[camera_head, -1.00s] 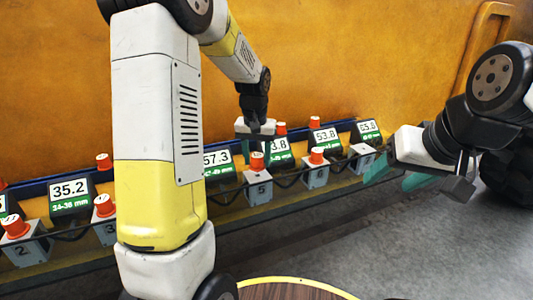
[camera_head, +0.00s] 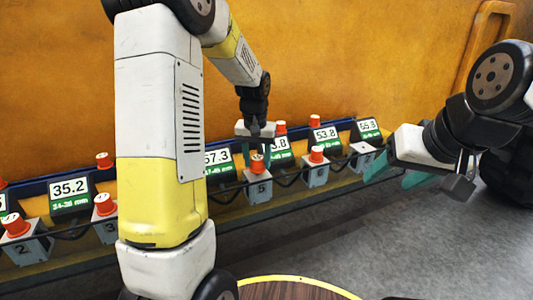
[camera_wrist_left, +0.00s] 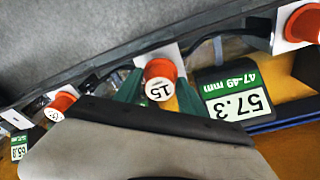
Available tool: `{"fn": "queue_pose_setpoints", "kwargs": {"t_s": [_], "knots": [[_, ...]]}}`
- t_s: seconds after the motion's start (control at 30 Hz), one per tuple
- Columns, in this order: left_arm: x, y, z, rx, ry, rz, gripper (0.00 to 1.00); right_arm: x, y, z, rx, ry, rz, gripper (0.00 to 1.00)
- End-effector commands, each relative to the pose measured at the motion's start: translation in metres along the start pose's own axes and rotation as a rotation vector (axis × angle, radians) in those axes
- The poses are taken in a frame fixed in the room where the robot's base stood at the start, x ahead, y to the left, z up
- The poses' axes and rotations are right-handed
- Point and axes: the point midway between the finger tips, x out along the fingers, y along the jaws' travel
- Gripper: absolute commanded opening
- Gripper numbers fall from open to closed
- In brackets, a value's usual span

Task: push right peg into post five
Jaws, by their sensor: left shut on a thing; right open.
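Post five (camera_head: 258,188) is a pale block marked 5 in the row along the wall. An orange-red peg (camera_head: 257,166) stands upright at its top. My left gripper (camera_head: 258,156) points down from above and is shut on this peg. In the left wrist view the peg (camera_wrist_left: 162,70) shows a white numbered top between the teal fingers (camera_wrist_left: 160,92). How deep the peg sits in the post cannot be told. My right gripper (camera_head: 398,174) is open and empty at the right, near post seven (camera_head: 362,158), which shows no peg on top.
Post six (camera_head: 316,174) carries an orange-red peg (camera_head: 317,154) just right of post five. Post two (camera_head: 27,247) and another post stand at the left with pegs. Display boxes, one reading 35.2 (camera_head: 70,190), line the back. A dark cable runs along the posts. Grey floor is clear in front.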

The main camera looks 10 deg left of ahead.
Motion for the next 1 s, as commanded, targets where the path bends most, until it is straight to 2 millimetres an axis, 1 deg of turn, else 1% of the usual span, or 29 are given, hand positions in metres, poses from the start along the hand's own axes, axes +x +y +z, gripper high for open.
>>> {"fn": "queue_pose_setpoints", "kwargs": {"t_s": [0.77,0.8,0.9,1.0], "knots": [[0.019,0.0,0.002,0.0,0.0,0.0,0.06,0.0,0.0,0.0,0.0,0.0,0.0,0.61],[0.019,0.0,0.002,0.0,0.0,0.0,0.55,0.0,0.0,0.0,0.0,0.0,0.0,0.61],[0.019,0.0,0.002,0.0,0.0,0.0,0.73,0.0,0.0,0.0,0.0,0.0,0.0,0.61],[0.019,0.0,0.002,0.0,0.0,0.0,0.73,0.0,0.0,0.0,0.0,0.0,0.0,0.61]]}}
